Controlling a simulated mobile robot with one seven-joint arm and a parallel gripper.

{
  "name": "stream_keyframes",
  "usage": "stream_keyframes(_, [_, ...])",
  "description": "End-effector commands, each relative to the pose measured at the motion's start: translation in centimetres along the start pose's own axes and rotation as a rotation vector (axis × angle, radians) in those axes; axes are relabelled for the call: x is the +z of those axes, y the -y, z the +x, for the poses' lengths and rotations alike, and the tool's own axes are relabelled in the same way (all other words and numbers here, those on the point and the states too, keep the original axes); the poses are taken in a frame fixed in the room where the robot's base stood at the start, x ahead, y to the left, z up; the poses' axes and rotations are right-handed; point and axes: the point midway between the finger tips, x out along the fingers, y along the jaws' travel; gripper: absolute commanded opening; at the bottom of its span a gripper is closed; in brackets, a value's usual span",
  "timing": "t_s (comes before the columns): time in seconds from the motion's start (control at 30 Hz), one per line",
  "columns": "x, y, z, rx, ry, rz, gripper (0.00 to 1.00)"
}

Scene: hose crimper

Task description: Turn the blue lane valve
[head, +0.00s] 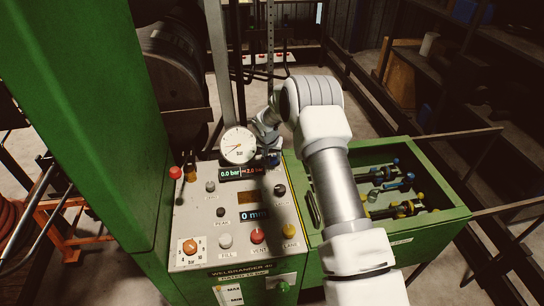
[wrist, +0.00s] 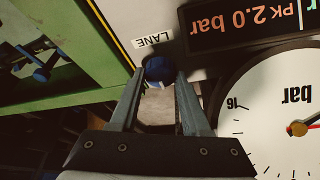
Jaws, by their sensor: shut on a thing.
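The blue lane valve is a round blue knob (wrist: 158,69) next to a white label reading LANE, upside down in the wrist view. In the head view a bit of blue (head: 273,160) shows just right of the dial gauge, mostly covered by my gripper. My gripper (wrist: 160,75) has one finger on each side of the knob and is shut on it. In the head view my gripper (head: 268,138) is at the far edge of the panel, partly hidden by my wrist.
The round dial gauge (head: 238,145) stands close beside my gripper, above a display (head: 240,172) showing 0.0 bar and 2.0 bar. The panel (head: 205,245) carries several other knobs, including red and yellow ones. A green tray (head: 440,224) with blue and yellow-handled fittings lies right.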

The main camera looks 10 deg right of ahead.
Motion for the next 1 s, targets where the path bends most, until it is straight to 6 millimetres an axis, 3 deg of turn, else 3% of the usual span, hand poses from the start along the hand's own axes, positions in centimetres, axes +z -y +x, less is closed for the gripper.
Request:
stream_keyframes(0.47, [0.08,-0.14,0.2,-0.037,0.001,-0.085,0.0])
stream_keyframes(1.0, [-0.06,-0.46,0.23,-0.218,0.0,-0.514,0.0])
